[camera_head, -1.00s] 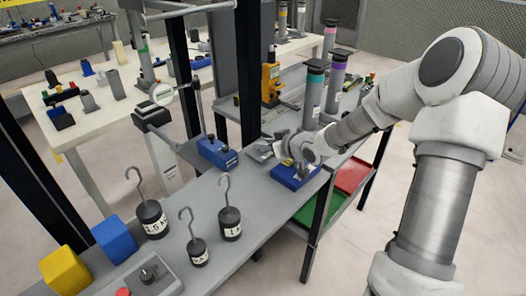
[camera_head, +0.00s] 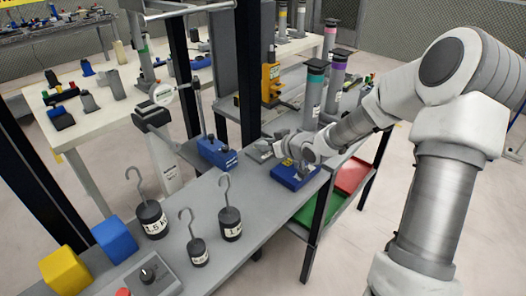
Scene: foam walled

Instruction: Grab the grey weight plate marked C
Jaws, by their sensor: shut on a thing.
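My gripper (camera_head: 283,150) is at the bench's far right end, just above and behind a blue block (camera_head: 291,178). It is small and partly hidden by my own wrist. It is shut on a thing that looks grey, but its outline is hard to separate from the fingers. A flat grey piece (camera_head: 259,153) lies just left of the gripper, and whether it touches the fingers is unclear. No letter C can be read on any grey piece at this size.
Three hooked black weights (camera_head: 231,224) stand on the grey bench (camera_head: 262,206). A blue box (camera_head: 216,152) is left of the gripper. Tall cylinders (camera_head: 335,82) stand behind it. Blue and yellow cubes (camera_head: 66,269) are at front left. Green and red trays (camera_head: 351,177) sit lower right.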

